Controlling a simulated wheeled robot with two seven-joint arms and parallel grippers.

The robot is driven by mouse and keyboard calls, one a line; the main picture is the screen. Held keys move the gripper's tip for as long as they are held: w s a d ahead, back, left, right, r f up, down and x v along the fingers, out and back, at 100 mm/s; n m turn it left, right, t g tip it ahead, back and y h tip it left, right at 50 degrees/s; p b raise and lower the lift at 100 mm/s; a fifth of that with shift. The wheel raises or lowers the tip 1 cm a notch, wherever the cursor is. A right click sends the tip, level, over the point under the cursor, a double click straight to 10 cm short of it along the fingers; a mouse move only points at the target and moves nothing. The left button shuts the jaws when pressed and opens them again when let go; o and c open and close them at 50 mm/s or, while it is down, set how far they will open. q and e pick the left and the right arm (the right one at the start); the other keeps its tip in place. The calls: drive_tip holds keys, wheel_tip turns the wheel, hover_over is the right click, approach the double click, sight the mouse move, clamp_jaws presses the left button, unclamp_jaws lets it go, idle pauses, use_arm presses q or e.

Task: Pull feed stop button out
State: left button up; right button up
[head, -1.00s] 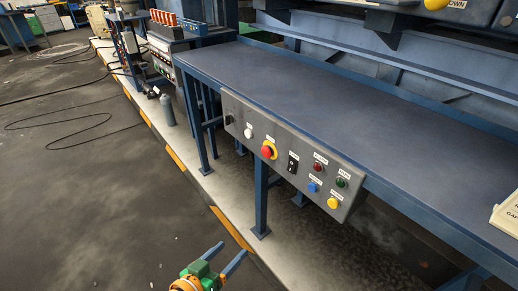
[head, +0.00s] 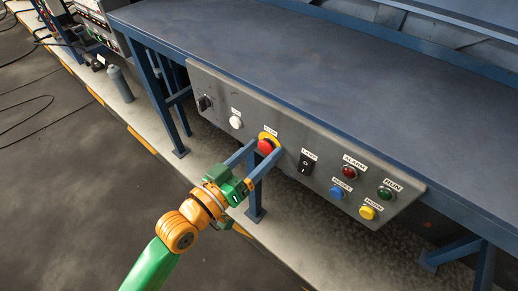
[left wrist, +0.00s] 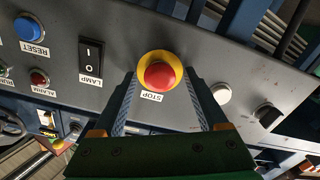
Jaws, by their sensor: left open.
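The feed stop button (head: 265,146) is a red mushroom head on a yellow ring, set in a grey control panel (head: 222,110) on the front of the blue bench. A STOP label sits beside it. My left gripper (head: 263,149) is open, with its two blue fingers reaching toward the button. In the left wrist view the red button (left wrist: 159,76) shows just beyond and between the fingertips of the open gripper (left wrist: 160,85). Whether a finger touches the button I cannot tell. My right gripper is not in view.
Near the button on the panel are a black lamp switch (head: 306,162), a white button (head: 236,122), a black knob (head: 204,103), a blue reset button (head: 337,193), a red alarm light (head: 349,172), a green button (head: 385,192) and a yellow button (head: 367,212). The bench top (head: 300,60) is clear.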

use_arm(q)
clamp_jaws()
idle(1.4)
